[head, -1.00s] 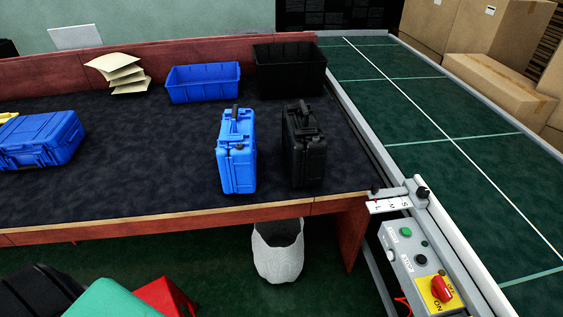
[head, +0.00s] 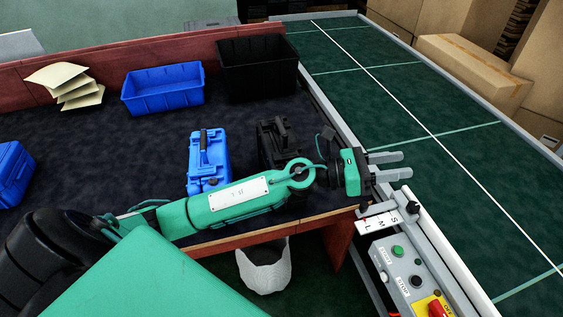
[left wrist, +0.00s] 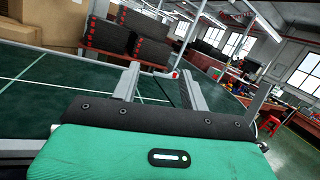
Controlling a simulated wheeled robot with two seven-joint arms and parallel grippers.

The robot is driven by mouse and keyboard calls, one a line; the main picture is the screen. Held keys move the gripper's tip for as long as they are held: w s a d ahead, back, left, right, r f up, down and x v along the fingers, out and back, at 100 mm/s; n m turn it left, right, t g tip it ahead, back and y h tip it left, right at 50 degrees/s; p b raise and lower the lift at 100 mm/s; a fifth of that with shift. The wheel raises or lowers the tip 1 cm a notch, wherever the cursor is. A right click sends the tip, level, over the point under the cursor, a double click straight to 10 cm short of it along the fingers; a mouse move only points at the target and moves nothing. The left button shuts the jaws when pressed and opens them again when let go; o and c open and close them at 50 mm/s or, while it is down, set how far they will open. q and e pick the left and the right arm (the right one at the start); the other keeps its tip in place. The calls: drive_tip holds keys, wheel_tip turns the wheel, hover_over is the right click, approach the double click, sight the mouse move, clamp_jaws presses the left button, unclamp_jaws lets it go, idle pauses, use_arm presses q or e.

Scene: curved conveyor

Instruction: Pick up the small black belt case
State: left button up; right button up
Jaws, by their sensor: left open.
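The black case (head: 271,143) stands upright on the dark table top, beside an upright blue case (head: 208,160). My left forearm crosses in front of the black case and hides its lower part. My left gripper (head: 388,166) is to the right of the black case, over the table's right end and the conveyor edge. Its two fingers are apart and empty; they also show in the left wrist view (left wrist: 160,88), pointing out across the green conveyor. The black case is not seen in the left wrist view. My right gripper is in neither view.
A blue bin (head: 163,100) and a black bin (head: 257,82) stand at the table's back. Yellowish envelopes (head: 68,86) lie at back left, another blue case (head: 12,172) at far left. A control box (head: 405,268) sits by the conveyor (head: 440,140). The front left table top is mostly hidden.

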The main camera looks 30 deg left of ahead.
use_arm(q)
wheel_tip(320, 180, down, 3)
drive_tip(key=m+g+y, duration=0.2)
drive_tip(key=m+g, duration=0.3)
drive_tip(key=m, duration=0.4)
drive_tip(key=m+g+y, duration=0.1)
drive_tip(key=m+y, duration=0.8)
drive_tip(key=y, duration=0.9)
approach(281, 125)
drive_tip(key=shift+g, duration=0.3)
drive_tip(key=p+x, duration=0.2)
drive_tip(key=x, duration=0.4)
drive_tip(key=shift+w+a+f+p, duration=0.15)
drive_tip(key=shift+w+f+p, duration=0.1)
drive_tip(key=shift+p, duration=0.15)
drive_tip(key=shift+w+f, duration=0.15)
drive_tip(key=shift+f, duration=0.4)
drive_tip(key=shift+w+a+f+p, duration=0.1)
drive_tip(key=shift+f+p, duration=0.05)
drive_tip(key=shift+p, duration=0.25)
drive_tip(key=p+x, duration=0.2)
drive_tip(key=x, duration=0.2)
drive_tip(key=shift+w, duration=0.1)
drive_tip(key=shift+w+f, duration=0.1)
drive_tip(key=shift+f, duration=0.3)
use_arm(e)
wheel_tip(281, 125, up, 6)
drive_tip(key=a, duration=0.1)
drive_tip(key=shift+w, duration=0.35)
